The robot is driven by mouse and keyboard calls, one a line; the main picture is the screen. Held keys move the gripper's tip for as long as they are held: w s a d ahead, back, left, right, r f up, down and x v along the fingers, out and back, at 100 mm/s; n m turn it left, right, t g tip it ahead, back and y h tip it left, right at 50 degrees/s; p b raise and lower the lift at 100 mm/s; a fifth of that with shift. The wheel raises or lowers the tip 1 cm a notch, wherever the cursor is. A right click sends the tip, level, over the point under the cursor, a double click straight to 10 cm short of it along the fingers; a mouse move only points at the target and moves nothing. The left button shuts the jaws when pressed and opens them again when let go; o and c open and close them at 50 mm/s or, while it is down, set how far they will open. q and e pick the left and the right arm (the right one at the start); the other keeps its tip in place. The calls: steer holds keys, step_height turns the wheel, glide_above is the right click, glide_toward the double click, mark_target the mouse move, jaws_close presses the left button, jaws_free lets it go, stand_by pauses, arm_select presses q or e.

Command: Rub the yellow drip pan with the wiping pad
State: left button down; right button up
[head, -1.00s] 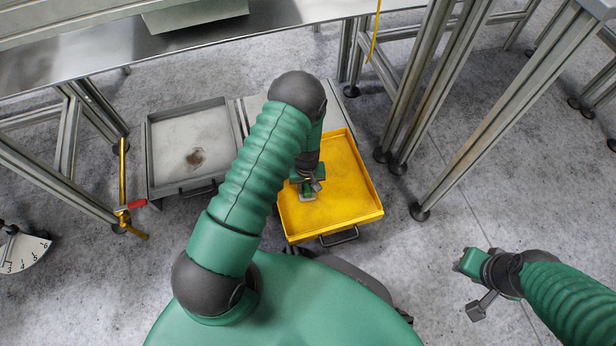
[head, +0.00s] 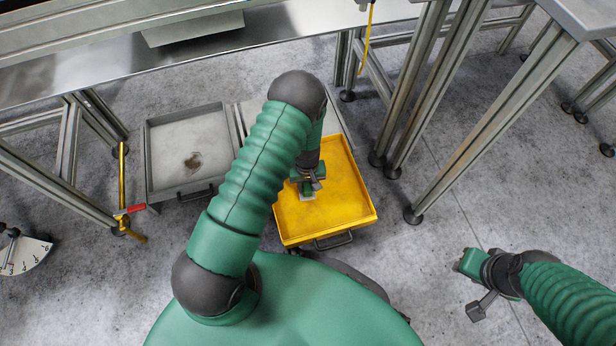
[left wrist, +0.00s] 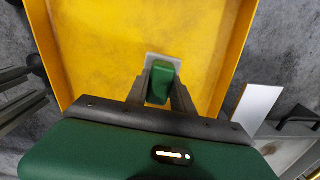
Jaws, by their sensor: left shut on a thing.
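The yellow drip pan (head: 348,205) lies low in front of me, right of the middle in the head view; it fills much of the left wrist view (left wrist: 105,45). Its floor has faint darker smudges. My left gripper (head: 309,180) is over the pan's left part, shut on the green handle of the wiping pad (left wrist: 161,82). The pad's pale flat base (head: 307,196) is at the pan floor; I cannot tell whether it presses on it. My right gripper (head: 470,284) is empty, away from the pan at the lower right; its jaw opening is unclear.
A grey tray (head: 166,192) with a brown stain on its floor stands left of the pan. Metal frame legs (head: 405,110) rise close to the pan's right. A steel bench (head: 90,75) spans the back. A yellow rod with a red lever (head: 122,190) stands at left.

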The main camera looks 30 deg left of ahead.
arm_select(q)
steer(key=r+p, duration=0.2)
steer(key=r, duration=0.1)
steer(key=shift+d+r, duration=0.1)
steer(key=shift+d, duration=0.1)
steer(key=shift+a+r+p, duration=0.1)
steer(key=shift+r+p, duration=0.45)
